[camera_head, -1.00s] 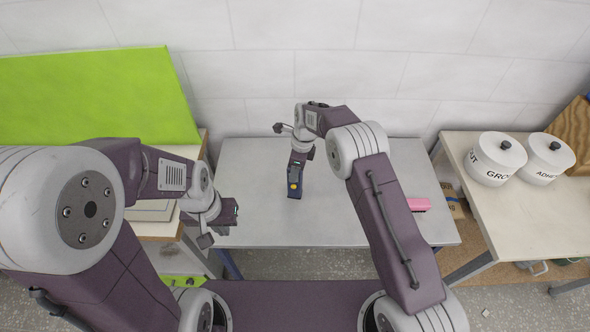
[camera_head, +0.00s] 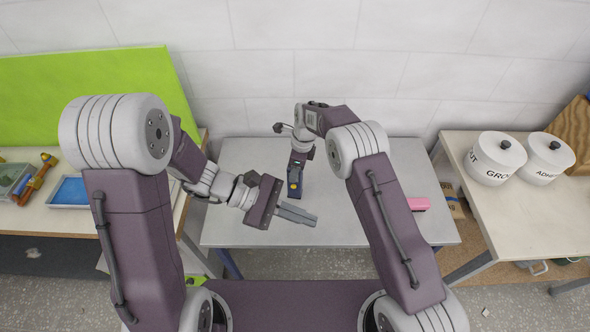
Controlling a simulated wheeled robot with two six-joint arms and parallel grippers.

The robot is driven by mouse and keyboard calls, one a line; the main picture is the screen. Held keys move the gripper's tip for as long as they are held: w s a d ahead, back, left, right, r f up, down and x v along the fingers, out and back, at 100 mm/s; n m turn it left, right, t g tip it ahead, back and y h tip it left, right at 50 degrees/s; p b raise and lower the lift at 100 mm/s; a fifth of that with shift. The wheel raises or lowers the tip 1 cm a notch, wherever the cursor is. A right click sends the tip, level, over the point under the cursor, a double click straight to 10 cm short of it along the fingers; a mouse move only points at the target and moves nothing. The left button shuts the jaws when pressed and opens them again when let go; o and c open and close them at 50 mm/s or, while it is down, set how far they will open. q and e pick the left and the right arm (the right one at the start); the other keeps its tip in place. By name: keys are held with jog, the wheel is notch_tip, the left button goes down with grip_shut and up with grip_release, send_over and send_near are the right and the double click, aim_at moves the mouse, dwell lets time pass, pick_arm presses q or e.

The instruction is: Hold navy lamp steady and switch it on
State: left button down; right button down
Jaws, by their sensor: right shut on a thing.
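The navy lamp (camera_head: 292,188), a small dark upright-looking body with a yellow button on its front, is at the middle of the grey table. My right gripper (camera_head: 299,160) reaches it from above and behind and is shut on its upper part, which is partly hidden by the gripper. My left gripper (camera_head: 299,214) is just in front of the lamp, a little nearer to me. Its fingers lie together, pointing right, and look shut and empty. They appear apart from the lamp.
The grey table (camera_head: 350,225) is mostly clear. A pink object (camera_head: 418,204) lies at its right edge. Two white lidded pots (camera_head: 495,158) stand on the right table. A green panel (camera_head: 90,95), a blue tray (camera_head: 70,192) and a yellow-brown tool (camera_head: 36,180) are at the left.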

pick_arm(q)
jog(key=w+a+f+n+t+h, duration=0.1)
jog(key=w+f+n+t, duration=0.2)
jog(key=w+n+t, duration=0.3)
jog(key=w+a+f+n+t+h, duration=0.1)
jog(key=w+f+n+t+h, duration=0.15)
jog(key=w+n, duration=0.45)
jog(key=s+a+f+n+y, duration=0.1)
jog(key=f, duration=0.4)
jog(key=a+f+n+t+y, duration=0.1)
jog(key=f+n+y, duration=0.1)
jog(key=f, duration=0.3)
jog(key=s+a+f+n+t+y, duration=0.1)
jog(key=a+f+n, duration=0.1)
jog(key=f, duration=0.3)
jog(key=shift+s+f+t, duration=0.25)
jog(key=shift+s+f, duration=0.1)
send_near(299, 188)
jog(key=x, duration=0.4)
jog(key=shift+s+d+f, duration=0.15)
jog(key=shift+s+d, duration=0.15)
jog(key=shift+d, duration=0.15)
jog(key=shift+w+d, duration=0.1)
jog(key=shift+w, duration=0.6)
